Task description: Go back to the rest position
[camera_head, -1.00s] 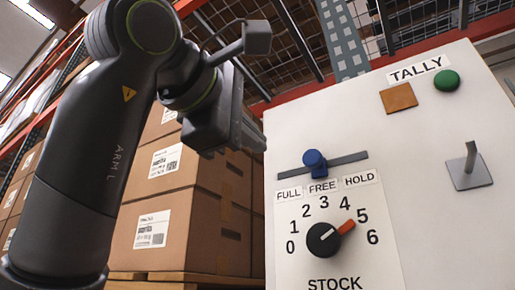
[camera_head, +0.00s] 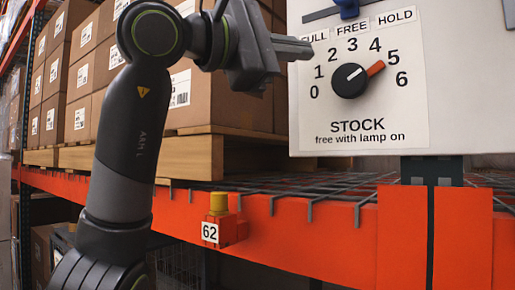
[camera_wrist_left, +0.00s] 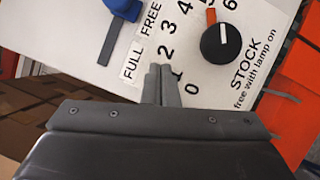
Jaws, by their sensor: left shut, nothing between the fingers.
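My left arm (camera_head: 136,120) comes in from the left. Its gripper (camera_head: 309,48) is shut and empty, pointing right in front of the white panel's left edge. A blue slider knob (camera_head: 347,8) is at the top edge, above the FREE label. In the left wrist view, the shut fingers (camera_wrist_left: 161,72) show in front of the panel near FULL and 1, the dial (camera_wrist_left: 221,42) lies to their right. I cannot tell whether they touch the panel. My right gripper is out of view.
An orange shelf beam (camera_head: 290,235) with wire decking crosses below the panel. A yellow-topped orange block (camera_head: 219,231) marked 62 is on it. Cardboard boxes (camera_head: 195,105) on a wooden pallet (camera_head: 190,157) stand behind my arm.

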